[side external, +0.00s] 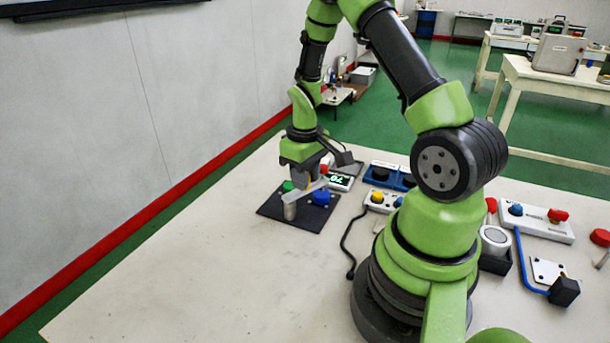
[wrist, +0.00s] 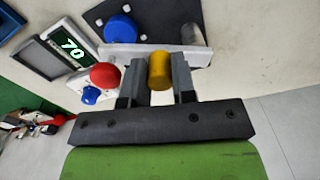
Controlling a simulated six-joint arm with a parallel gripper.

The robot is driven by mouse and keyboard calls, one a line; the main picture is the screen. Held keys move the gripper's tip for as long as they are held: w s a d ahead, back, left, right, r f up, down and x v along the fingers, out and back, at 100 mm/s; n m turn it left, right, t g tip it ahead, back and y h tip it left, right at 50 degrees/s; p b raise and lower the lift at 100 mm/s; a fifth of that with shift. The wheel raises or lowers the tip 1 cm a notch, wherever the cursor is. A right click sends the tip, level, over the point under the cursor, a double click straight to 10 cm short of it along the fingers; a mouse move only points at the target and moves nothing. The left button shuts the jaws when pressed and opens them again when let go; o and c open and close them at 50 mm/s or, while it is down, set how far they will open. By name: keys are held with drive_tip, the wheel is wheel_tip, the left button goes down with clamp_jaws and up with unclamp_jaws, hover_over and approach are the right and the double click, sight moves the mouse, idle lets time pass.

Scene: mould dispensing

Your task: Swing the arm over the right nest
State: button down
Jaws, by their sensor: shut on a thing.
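My gripper (wrist: 158,80) is shut on a yellow cylinder (wrist: 159,70), which sits between its two fingers. In the side external view my gripper (side external: 309,183) is low over the black plate (side external: 315,221). A pale grey bar (wrist: 118,55) crosses just beyond the fingertips; I cannot tell whether it is joined to the yellow cylinder. A metal cylinder (side external: 290,210) stands on the plate under one end of the bar. A blue cap (side external: 321,197) and a green cap (side external: 288,186) are also on the plate. I cannot tell which part is the right nest.
A display reading 70 (wrist: 71,50) and a red knob (wrist: 105,76) are close to my gripper. A pale cup (side external: 495,238) in a black holder and a white switch box (side external: 540,224) are right of my base. The table's left front (side external: 190,290) is clear.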

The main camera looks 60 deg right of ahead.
drive_tip(key=shift+w+d+n, duration=0.1)
drive_tip(key=shift+n, duration=0.2)
drive_tip(key=n, duration=0.1)
drive_tip(key=w+n, duration=0.1)
drive_tip(key=n, duration=0.2)
drive_tip(key=shift+w+d, duration=0.15)
drive_tip(key=shift+w, duration=0.1)
drive_tip(key=shift+w+a+n, duration=0.1)
drive_tip(key=shift+w+n, duration=0.2)
drive_tip(key=shift+n, duration=0.6)
drive_tip(key=shift+w+a+n, duration=0.1)
drive_tip(key=shift+w+n, duration=0.2)
drive_tip(key=shift+n, duration=0.6)
drive_tip(key=shift+w+n, duration=0.3)
drive_tip(key=shift+n, duration=0.6)
drive_tip(key=c, duration=1.2)
unclamp_jaws()
wheel_tip(320, 180, up, 10)
drive_tip(key=shift+a, duration=0.1)
